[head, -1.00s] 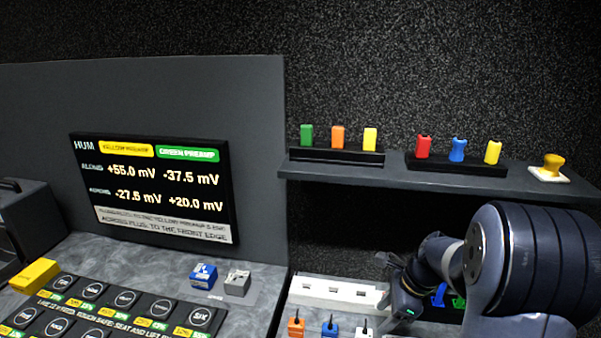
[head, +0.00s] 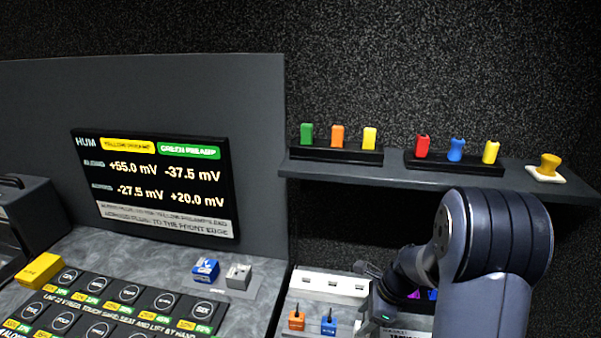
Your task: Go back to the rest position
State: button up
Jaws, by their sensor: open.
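My arm stands at the right of the head view, with its large dark joint in front of the shelf's lower right part. My gripper (head: 372,275) is at the arm's left end, low over the bench beside the white block (head: 331,287). Its jaws are small, dark and partly lost against the background, but they are open. I see nothing held in them. An orange plug (head: 296,320) and a blue plug (head: 329,325) stand just left of my wrist.
A shelf (head: 400,173) above carries coloured pieces in two black racks and a yellow knob (head: 549,163) on a white base. A screen (head: 157,185) stands at left. A blue block (head: 205,270) and a grey block (head: 238,276) sit on the bench. Purple and blue items behind my arm are mostly hidden.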

notch_tip(320, 180, up, 4)
jog(key=shift+p, duration=0.85)
jog(key=w+a+b, duration=0.2)
jog(key=w+a, duration=0.1)
jog(key=w, duration=0.3)
jog(key=shift+w+r, duration=0.2)
